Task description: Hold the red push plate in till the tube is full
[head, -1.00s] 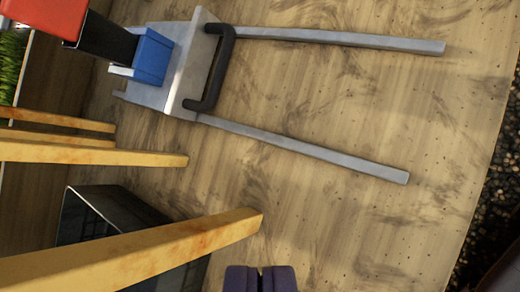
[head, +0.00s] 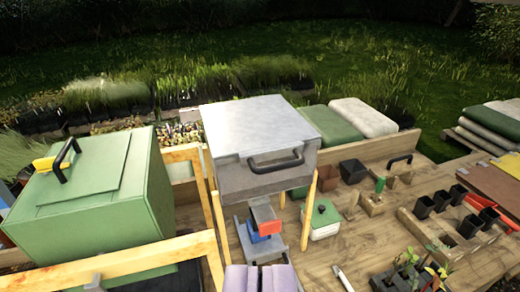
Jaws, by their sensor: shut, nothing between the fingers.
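The red push plate (head: 270,227) is a small block at the front of a dark grey piece (head: 262,208), under a raised grey hopper box (head: 238,182). A small blue block (head: 256,237), possibly the tube, sits just below and left of the red plate, above a grey metal frame (head: 275,246). I cannot see inside it or tell how full it is.
Wooden posts (head: 305,215) hold up the hopper. A green lidded bin (head: 100,190) stands left, behind a wooden rail (head: 110,262). A small green-lidded box (head: 321,216) stands right of the frame. Black pots (head: 424,207) and seedlings fill the right. Bare wood (head: 350,240) lies between.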

